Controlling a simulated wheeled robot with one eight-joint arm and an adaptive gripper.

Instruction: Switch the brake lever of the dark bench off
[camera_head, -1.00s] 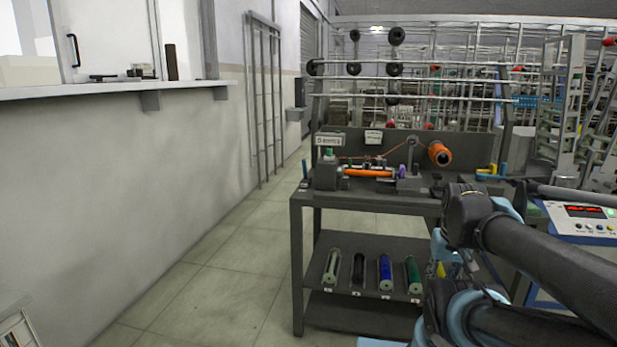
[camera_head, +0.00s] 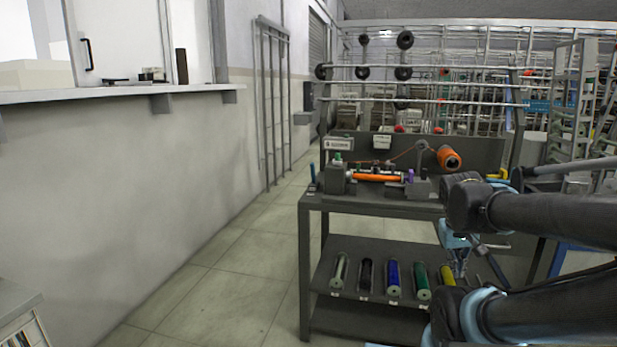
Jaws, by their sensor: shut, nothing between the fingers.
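The dark bench (camera_head: 400,207) stands right of centre, with a winding unit on its top. An orange bobbin (camera_head: 378,177) lies in the winder, and an orange spool (camera_head: 449,158) sits behind it on the right. I cannot tell which is the brake lever. My gripper (camera_head: 461,274) points down in front of the bench's right part, shut and empty, apart from the winder. My arm hides the bench's right end.
A wall with a counter (camera_head: 120,96) runs along the left. The floor (camera_head: 235,265) between wall and bench is clear. Racks (camera_head: 570,110) fill the back right.

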